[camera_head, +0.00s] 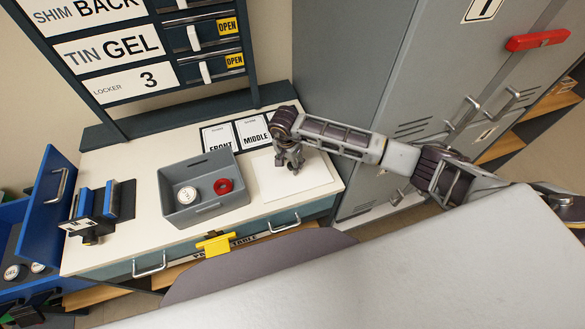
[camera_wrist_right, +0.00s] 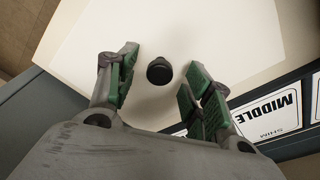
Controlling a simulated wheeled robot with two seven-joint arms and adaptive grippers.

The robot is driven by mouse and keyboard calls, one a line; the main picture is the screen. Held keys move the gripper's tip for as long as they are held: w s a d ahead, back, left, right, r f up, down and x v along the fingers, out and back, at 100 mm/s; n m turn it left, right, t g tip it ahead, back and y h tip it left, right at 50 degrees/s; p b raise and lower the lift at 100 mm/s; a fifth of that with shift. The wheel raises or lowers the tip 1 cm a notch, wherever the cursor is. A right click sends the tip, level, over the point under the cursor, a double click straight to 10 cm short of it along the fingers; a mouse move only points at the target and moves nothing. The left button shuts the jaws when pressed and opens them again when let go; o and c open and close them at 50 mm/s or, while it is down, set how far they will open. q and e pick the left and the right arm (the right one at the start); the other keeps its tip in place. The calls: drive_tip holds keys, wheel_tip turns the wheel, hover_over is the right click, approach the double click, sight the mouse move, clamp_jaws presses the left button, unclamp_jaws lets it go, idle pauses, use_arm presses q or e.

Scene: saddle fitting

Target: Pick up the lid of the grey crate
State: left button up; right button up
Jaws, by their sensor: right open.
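The grey crate (camera_head: 228,203) stands open on the light worktop, with a white round tin (camera_head: 187,195) and a red ring-shaped object (camera_head: 223,186) inside. A flat white panel (camera_head: 312,184), which appears to be the lid, lies right of the crate. In the right wrist view the panel (camera_wrist_right: 105,35) carries a round black knob (camera_wrist_right: 159,70). My right gripper (camera_head: 290,160) is over the panel, pointing down. In the wrist view its open fingers (camera_wrist_right: 163,62) lie on either side of the knob, apart from it. The height between fingertips and panel is hard to tell. My left gripper is not in view.
Cards marked FRONT (camera_head: 219,138) and MIDDLE (camera_head: 253,130) lie behind the panel. A dark stand with blue pieces (camera_head: 111,200) is left of the crate. A labelled drawer rack (camera_head: 130,48) rises behind; a grey locker (camera_head: 385,75) stands at right. Bare worktop (camera_head: 130,245) lies left of the crate.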

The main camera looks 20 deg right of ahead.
wheel_tip(320, 180, down, 2)
drive_tip(key=shift+w+d, duration=0.1)
drive_tip(key=shift+d, duration=0.05)
drive_tip(key=shift+r, duration=0.1)
clamp_jaws()
idle(0.5)
